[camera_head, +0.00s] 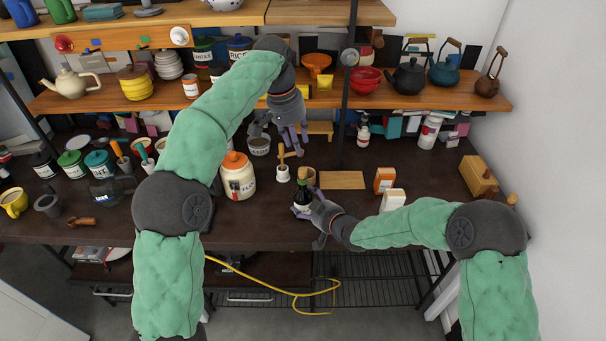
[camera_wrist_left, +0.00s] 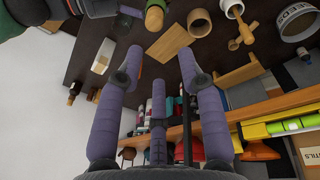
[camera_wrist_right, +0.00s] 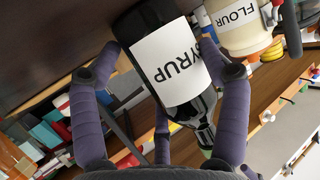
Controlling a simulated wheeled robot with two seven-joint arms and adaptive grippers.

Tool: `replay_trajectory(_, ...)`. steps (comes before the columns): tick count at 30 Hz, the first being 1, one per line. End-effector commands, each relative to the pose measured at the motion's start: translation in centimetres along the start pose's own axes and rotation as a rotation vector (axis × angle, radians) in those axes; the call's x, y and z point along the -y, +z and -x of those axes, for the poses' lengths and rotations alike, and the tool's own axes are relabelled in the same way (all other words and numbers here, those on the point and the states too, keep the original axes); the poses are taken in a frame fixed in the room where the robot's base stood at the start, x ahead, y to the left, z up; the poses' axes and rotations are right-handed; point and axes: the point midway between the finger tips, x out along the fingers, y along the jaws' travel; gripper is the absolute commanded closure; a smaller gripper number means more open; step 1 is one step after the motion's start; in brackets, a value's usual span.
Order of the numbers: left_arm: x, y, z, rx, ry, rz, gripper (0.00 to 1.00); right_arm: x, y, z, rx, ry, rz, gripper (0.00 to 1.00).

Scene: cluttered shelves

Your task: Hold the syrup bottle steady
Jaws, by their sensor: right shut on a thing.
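The syrup bottle (camera_head: 302,198) is dark with a white label, near the front edge of the dark counter. My right gripper (camera_head: 316,210) is shut on it. In the right wrist view the syrup bottle (camera_wrist_right: 185,72) lies between my fingers, its label reading "SYRUP" and its green top toward the lower part of the picture. My left gripper (camera_head: 292,138) is open above the back of the counter. In the left wrist view its fingers (camera_wrist_left: 158,74) are spread with nothing between them.
A flour jar (camera_head: 238,176) stands left of the bottle. An orange box (camera_head: 384,180) and white box (camera_head: 393,198) stand to the right.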

Motion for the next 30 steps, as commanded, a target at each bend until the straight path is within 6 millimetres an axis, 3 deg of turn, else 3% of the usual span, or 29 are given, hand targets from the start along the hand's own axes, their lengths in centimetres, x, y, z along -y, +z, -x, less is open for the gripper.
replay_trajectory(9,1.2,2.2,-0.2,-0.174,0.088,-0.418,0.62,0.0,0.1,0.0,0.002,0.000,0.000,0.75)
replay_trajectory(15,1.5,3.5,-0.5,-0.265,0.090,-0.588,0.62,0.0,0.1,0.0,0.003,-0.001,0.000,0.75)
replay_trajectory(23,1.6,4.0,-0.9,-0.305,0.083,-0.664,0.62,0.0,0.2,0.0,0.003,-0.001,0.000,0.75)
replay_trajectory(30,1.2,3.4,-3.1,-0.303,0.084,-0.665,0.62,0.0,0.2,0.0,0.004,-0.001,0.000,0.75)
